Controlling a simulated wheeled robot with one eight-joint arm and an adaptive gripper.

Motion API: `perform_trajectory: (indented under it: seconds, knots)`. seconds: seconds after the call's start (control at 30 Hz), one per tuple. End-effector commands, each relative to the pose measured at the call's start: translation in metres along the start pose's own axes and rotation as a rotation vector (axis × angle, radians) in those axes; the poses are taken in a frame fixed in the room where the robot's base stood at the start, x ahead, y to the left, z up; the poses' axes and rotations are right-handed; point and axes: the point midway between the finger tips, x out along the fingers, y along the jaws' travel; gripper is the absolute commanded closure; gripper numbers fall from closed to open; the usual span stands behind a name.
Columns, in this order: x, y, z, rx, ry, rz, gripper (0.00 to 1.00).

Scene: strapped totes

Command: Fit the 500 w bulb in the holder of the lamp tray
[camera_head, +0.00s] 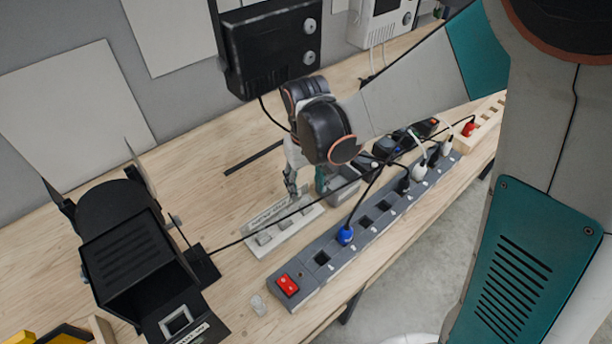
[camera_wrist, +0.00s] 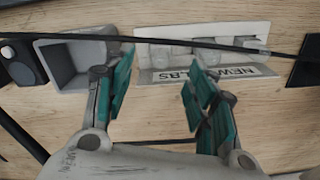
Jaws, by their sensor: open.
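The black lamp (camera_head: 135,255) stands at the left of the bench in the head view. Its lamp tray (camera_head: 205,331) juts out at the bottom, with a pale square frame and a printed label. A white rack (camera_head: 285,232) labelled as new bulbs lies right of the lamp; it also shows in the wrist view (camera_wrist: 257,36) with several pale bulbs in it, whose wattages I cannot read. My gripper (camera_head: 292,192) is over the rack's far end. In the wrist view my gripper (camera_wrist: 158,82) is open and empty, its teal fingers spread below the rack.
A grey bin (camera_head: 345,196) stands right of the rack, also in the wrist view (camera_wrist: 72,83). A long power strip (camera_head: 325,270) with a red switch and several plugs runs along the front edge. A black cable crosses over the rack.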

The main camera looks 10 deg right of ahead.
Motion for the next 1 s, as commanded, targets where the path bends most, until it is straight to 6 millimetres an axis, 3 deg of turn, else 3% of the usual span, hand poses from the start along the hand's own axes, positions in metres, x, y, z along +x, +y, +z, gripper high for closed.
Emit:
perform_trajectory:
  seconds: [0.1,0.4,0.6,0.93,1.0]
  knots:
    - [0.026,0.0,0.0,0.0,0.0,0.0,0.49]
    - [0.067,0.0,0.0,0.0,0.0,0.0,0.49]
    - [0.078,0.0,0.0,0.0,0.0,0.0,0.49]
    - [0.079,0.0,0.0,0.0,0.0,0.0,0.49]
    - [0.079,0.0,0.0,0.0,0.0,0.0,0.65]
